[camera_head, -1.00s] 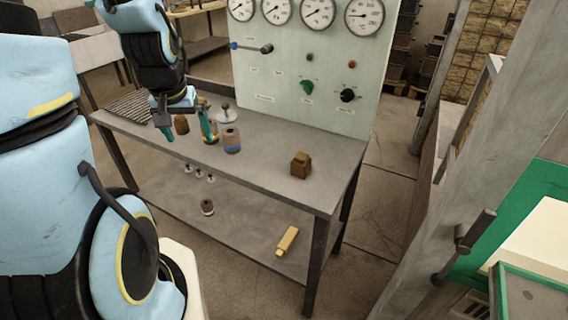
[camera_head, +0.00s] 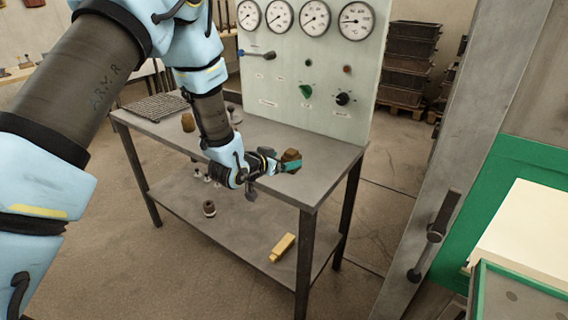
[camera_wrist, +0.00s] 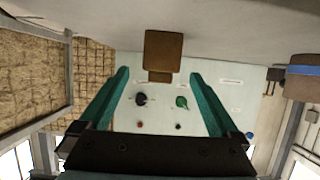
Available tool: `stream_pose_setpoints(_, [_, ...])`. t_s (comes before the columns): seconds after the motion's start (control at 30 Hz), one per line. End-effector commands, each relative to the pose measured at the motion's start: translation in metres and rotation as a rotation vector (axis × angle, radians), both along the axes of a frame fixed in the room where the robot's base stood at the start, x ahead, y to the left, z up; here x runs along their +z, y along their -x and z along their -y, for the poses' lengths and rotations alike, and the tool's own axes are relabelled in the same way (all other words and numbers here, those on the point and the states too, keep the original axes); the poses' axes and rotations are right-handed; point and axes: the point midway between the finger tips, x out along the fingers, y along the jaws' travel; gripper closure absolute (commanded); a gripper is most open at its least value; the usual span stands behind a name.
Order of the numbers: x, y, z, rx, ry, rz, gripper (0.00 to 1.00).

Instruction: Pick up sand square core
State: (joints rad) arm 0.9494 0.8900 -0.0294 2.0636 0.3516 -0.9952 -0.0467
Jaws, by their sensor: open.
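The sand square core (camera_head: 291,156) is a small brown block with a narrower part on top. It stands on the grey table top near its right end. In the wrist view the core (camera_wrist: 163,48) appears upside down, ahead of and between the fingertips, with clear space on both sides. My gripper (camera_head: 288,166) has green fingers and is at the core, on its near left side in the head view. In the wrist view the fingers (camera_wrist: 160,76) are spread wide with nothing held. Contact with the core cannot be told.
A brown cylinder with a blue band (camera_wrist: 303,80) stands to one side in the wrist view. A gauge panel (camera_head: 310,75) rises behind the table (camera_head: 325,170). A yellow bar (camera_head: 282,247) and a dark ring-like part (camera_head: 209,208) lie on the lower shelf.

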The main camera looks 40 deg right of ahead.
Motion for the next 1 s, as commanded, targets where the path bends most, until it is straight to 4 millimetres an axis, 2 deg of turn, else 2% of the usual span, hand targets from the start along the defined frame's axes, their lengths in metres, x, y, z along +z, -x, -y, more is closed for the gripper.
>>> stream_pose_setpoints(0.1, [-0.005,-0.005,0.016,0.001,0.000,0.000,0.03])
stream_pose_setpoints(0.37, [-0.011,-0.010,0.033,0.001,-0.002,0.000,0.03])
stream_pose_setpoints(0.63, [-0.022,-0.021,0.066,0.001,-0.002,0.001,0.03])
stream_pose_setpoints(0.97, [-0.027,-0.023,0.073,0.003,-0.003,-0.001,0.03])
stream_pose_setpoints(1.0, [-0.027,-0.023,0.073,0.003,-0.003,-0.001,0.05])
